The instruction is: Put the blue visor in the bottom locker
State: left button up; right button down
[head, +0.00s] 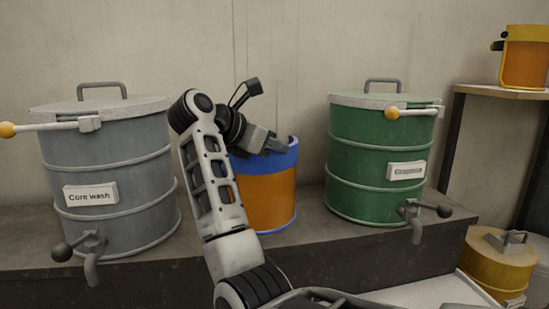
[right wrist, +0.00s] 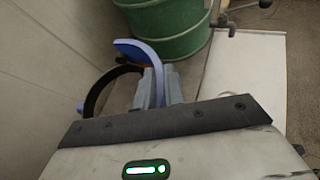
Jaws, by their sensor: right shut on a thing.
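An orange pail (head: 268,200) with a blue rim and a blue base band stands on the dark ledge behind my right arm. No separate visor and no locker can be made out. My right gripper (head: 279,146) is at the top of the pail, shut on its blue rim. In the right wrist view, the fingers (right wrist: 162,88) close on a curved blue edge (right wrist: 142,52), with a little orange beside it. A black curved band (right wrist: 104,88) shows left of the fingers. My arm hides the pail's left side. My left gripper is not in view.
A yellow-orange pail (head: 526,62) sits on a shelf (head: 500,92) at upper right. A yellow lidded drum (head: 490,268) stands low at right.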

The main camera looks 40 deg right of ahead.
aim_at(277, 159)
jog(key=shift+f, duration=1.45)
jog(key=c, duration=1.9)
grip_release()
jog(key=shift+f, duration=0.15)
jog(key=o, duration=0.4)
jog(key=shift+s, duration=0.1)
